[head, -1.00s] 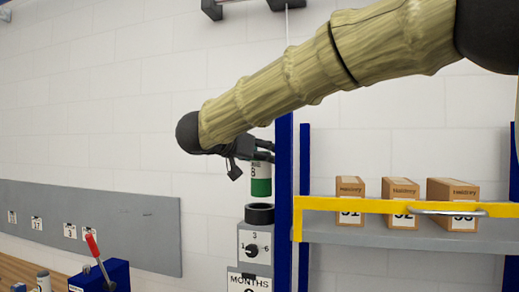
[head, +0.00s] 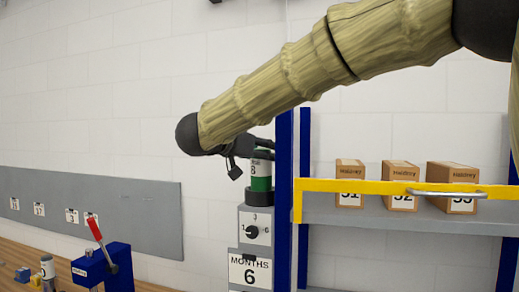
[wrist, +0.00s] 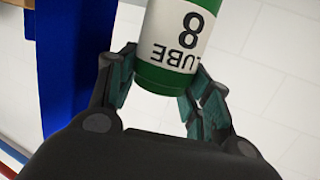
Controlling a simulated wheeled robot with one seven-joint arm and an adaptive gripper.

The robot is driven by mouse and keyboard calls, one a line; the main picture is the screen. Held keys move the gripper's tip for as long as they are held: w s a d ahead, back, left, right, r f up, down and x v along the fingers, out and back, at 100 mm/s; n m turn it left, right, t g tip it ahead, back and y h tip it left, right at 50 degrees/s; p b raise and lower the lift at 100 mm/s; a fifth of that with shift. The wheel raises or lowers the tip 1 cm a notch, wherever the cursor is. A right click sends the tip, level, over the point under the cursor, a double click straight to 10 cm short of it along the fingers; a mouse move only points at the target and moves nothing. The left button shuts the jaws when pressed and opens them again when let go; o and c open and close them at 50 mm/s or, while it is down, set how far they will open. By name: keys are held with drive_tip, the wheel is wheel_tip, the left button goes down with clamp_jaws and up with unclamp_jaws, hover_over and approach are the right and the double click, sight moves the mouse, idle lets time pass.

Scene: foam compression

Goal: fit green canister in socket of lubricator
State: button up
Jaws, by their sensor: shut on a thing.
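The green canister (head: 260,170) has a white label with an 8 and stands upright in the head view. It also shows in the wrist view (wrist: 180,40), with "LUBE 8" on the label. My gripper (head: 262,155) is shut on the canister's upper part; in the wrist view its fingers (wrist: 163,80) lie on either side of it. The lubricator (head: 254,232) is a grey box with a dial and a "MONTHS 6" label. Its black ring socket (head: 259,198) is directly under the canister. The canister's lower green end meets the ring's rim; how deep it sits is hidden.
A blue rack post (head: 284,200) stands close to the right of the canister. A shelf with a yellow front rail (head: 345,186) holds cardboard boxes (head: 400,185). A blue device with a red lever (head: 100,262) stands on the wooden bench at lower left.

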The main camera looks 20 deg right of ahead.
drive_tip(key=shift+f+b, duration=0.4)
drive_tip(key=shift+f, duration=0.75)
idle(0.9)
drive_tip(key=o, duration=1.6)
drive_tip(key=shift+w, duration=0.1)
drive_tip(key=v, duration=1.2)
drive_tip(key=shift+f, duration=0.1)
